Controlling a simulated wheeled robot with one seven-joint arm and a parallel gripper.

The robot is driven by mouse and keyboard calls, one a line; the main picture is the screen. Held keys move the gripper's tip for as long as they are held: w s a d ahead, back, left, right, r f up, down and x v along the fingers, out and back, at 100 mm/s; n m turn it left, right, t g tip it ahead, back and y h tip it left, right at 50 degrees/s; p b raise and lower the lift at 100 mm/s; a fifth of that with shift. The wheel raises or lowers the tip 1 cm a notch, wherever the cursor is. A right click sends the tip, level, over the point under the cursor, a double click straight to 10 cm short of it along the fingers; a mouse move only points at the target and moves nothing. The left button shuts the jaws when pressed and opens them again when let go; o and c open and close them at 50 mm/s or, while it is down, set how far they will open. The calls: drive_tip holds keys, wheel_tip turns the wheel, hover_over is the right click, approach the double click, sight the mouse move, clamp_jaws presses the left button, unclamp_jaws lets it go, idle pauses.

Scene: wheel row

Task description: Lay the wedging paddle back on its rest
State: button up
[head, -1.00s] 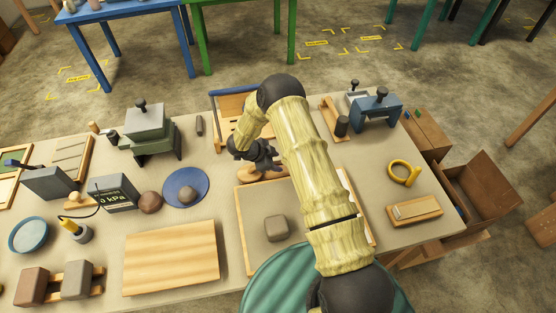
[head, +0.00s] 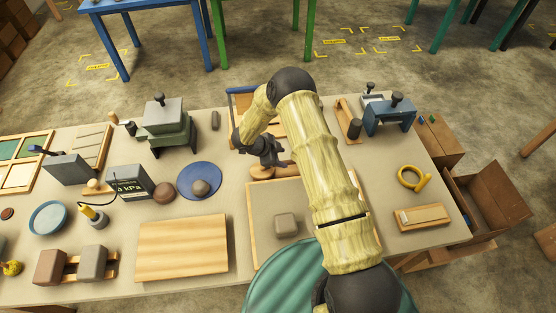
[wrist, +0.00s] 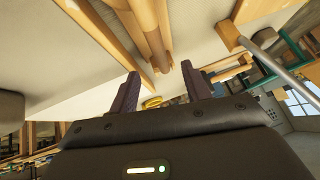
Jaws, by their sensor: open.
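My gripper (head: 274,158) is low over the back edge of the wedging board, its jaws open. In the wrist view my two dark fingers (wrist: 160,88) stand apart with nothing clamped between them. A wooden piece (head: 262,173), probably the wedging paddle, lies just below my gripper, partly hidden by it. A rounded wooden bar (wrist: 153,38) shows in the wrist view, its end close before the gap between the fingers; I cannot tell for sure that it is the paddle's handle. I cannot clearly make out the paddle's rest; my arm hides part of the board.
A clay block (head: 286,225) sits on the framed board (head: 260,233). A blue-handled wooden frame (head: 238,101) stands behind my gripper. A blue press (head: 388,118) and yellow ring (head: 413,178) are at right. A blue disc (head: 213,178) and wooden slab (head: 183,247) are at left.

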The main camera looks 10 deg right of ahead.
idle(0.7)
drive_tip(key=shift+r+p, duration=0.5)
drive_tip(key=shift+f, duration=0.1)
wheel_tip(320, 180, up, 21)
drive_tip(key=w+a+n+t+y, duration=0.25)
drive_tip(key=n+t+y, duration=0.35)
drive_tip(key=n, duration=0.4)
drive_tip(key=s+d+r+n+g, duration=0.1)
drive_tip(key=s+d+r+n, duration=0.1)
drive_tip(key=s, duration=0.6)
drive_tip(key=s+d+r+n+g, duration=0.2)
drive_tip(key=s+r+n, duration=0.1)
drive_tip(key=s, duration=0.6)
drive_tip(key=s+d+r+n+g+y, duration=0.1)
drive_tip(key=s+d+r+n+g, duration=0.1)
drive_tip(key=s, duration=0.7)
drive_tip(key=shift+s+d+r+n, duration=0.25)
drive_tip(key=shift+d+r+n, duration=0.2)
drive_tip(key=shift+n, duration=0.45)
